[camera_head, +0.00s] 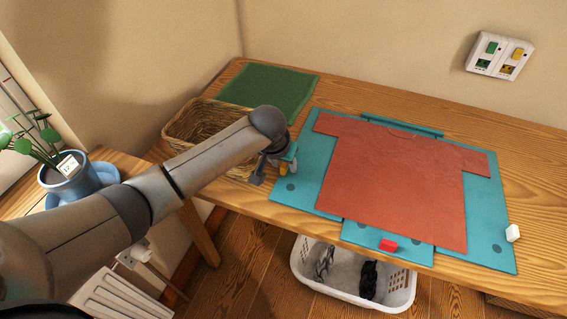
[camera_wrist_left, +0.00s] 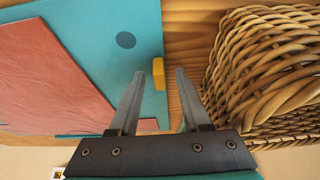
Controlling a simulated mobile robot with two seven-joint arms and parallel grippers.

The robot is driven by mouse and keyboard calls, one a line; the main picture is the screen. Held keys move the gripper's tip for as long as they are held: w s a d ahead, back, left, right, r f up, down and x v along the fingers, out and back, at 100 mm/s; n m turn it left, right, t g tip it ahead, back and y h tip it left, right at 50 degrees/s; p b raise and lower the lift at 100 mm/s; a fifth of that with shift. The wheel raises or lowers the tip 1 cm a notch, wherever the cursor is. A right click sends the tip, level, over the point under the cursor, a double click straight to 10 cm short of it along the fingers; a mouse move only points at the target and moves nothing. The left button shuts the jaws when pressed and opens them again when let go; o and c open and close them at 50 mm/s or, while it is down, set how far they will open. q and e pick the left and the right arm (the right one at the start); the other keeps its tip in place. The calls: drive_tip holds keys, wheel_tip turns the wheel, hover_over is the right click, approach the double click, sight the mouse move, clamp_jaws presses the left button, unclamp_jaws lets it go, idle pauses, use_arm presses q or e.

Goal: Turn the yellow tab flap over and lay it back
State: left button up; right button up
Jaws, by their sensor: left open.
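A teal folding board (camera_head: 300,185) lies flat on the wooden table with a red shirt (camera_head: 400,170) spread over it. Its left flap also shows in the left wrist view (camera_wrist_left: 105,60). The yellow tab (camera_wrist_left: 158,73) stands on that flap's outer edge. In the head view the yellow tab (camera_head: 284,169) is partly hidden by my left gripper (camera_head: 272,176). My left gripper (camera_wrist_left: 160,78) is open and empty, its two fingertips on either side of the tab in the wrist view. I cannot tell whether they touch it. My right gripper is not in view.
A wicker basket (camera_head: 180,124) stands close beside the flap and left gripper; it looms in the wrist view (camera_wrist_left: 270,75). A green mat (camera_head: 270,88) lies behind. The board also has a red tab (camera_head: 388,245) and a white tab (camera_head: 513,233). A white laundry basket (camera_head: 390,300) stands below.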

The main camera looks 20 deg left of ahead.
use_arm(q)
drive_tip(key=shift+c, duration=0.4)
clamp_jaws()
idle(0.9)
